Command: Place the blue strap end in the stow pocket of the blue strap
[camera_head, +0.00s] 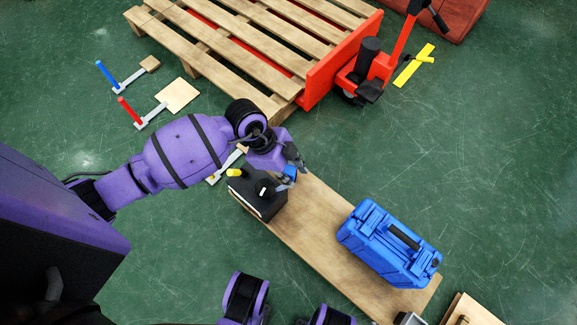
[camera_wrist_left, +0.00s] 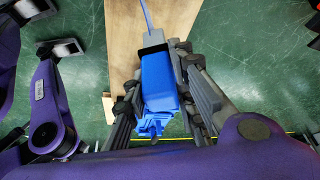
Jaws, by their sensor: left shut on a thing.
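My left gripper (camera_head: 289,168) is over the left end of a wooden board, just above and right of a black box-like thing (camera_head: 262,203). It is shut on the blue strap end (camera_head: 290,172). In the left wrist view, the blue strap end (camera_wrist_left: 158,88) is a folded blue bundle between the fingers of my left gripper (camera_wrist_left: 158,105). A grey piece (camera_wrist_left: 153,41) sits at its far end, and a thin blue strap (camera_wrist_left: 147,14) runs on from there. I cannot make out the stow pocket. My right gripper is not clearly visible.
A blue case (camera_head: 385,242) rests on the right part of the wooden board (camera_head: 318,222). Behind are a wooden pallet (camera_head: 215,40) and a red pallet jack (camera_head: 375,65). Blue-handled (camera_head: 106,73) and red-handled (camera_head: 130,110) tools lie on the green floor.

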